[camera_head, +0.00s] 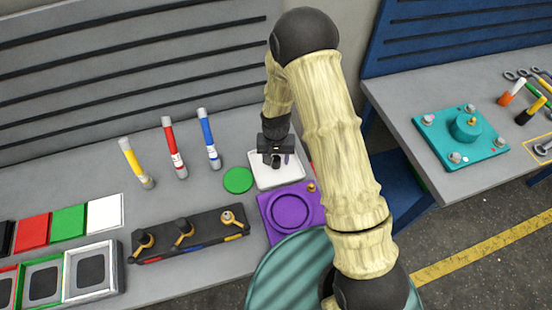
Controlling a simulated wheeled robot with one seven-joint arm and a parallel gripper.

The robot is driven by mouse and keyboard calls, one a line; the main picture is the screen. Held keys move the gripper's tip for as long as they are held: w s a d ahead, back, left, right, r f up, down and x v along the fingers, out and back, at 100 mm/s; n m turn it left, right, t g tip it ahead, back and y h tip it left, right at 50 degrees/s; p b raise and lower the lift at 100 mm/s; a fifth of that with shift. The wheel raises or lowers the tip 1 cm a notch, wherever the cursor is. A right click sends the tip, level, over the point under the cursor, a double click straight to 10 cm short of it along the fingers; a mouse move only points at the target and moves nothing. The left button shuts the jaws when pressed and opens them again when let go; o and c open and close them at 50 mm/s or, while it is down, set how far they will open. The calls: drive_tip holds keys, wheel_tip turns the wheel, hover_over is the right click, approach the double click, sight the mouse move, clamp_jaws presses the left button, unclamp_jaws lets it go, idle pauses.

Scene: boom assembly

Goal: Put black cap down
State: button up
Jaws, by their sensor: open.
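My gripper (276,158) is open and points down over a white tray (262,182) near the middle of the table. Small dark shapes show at and between its fingertips. I cannot tell whether one of them is the black cap. The gripper and my arm hide part of the tray. No black cap is plainly seen elsewhere.
A green disc (238,180) lies left of the tray, and a purple plate (268,221) sits in front. A black rack (190,247) with brass fittings stands nearby.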

sight(277, 159)
wheel_tip(277, 159, up, 11)
drive_tip(key=b, duration=0.2)
drive_tip(key=shift+r, duration=0.15)
drive_tip(key=shift+d, duration=0.1)
idle(0.6)
drive_tip(key=s+d+r+t, duration=0.2)
drive_tip(key=s+d+r, duration=0.6)
drive_tip(key=s+d, duration=0.5)
drive_tip(key=shift+s+d+r+n+t, duration=0.25)
drive_tip(key=shift+d+r+n+t, duration=0.05)
drive_tip(key=shift+d+r, duration=0.05)
drive_tip(key=c, duration=0.3)
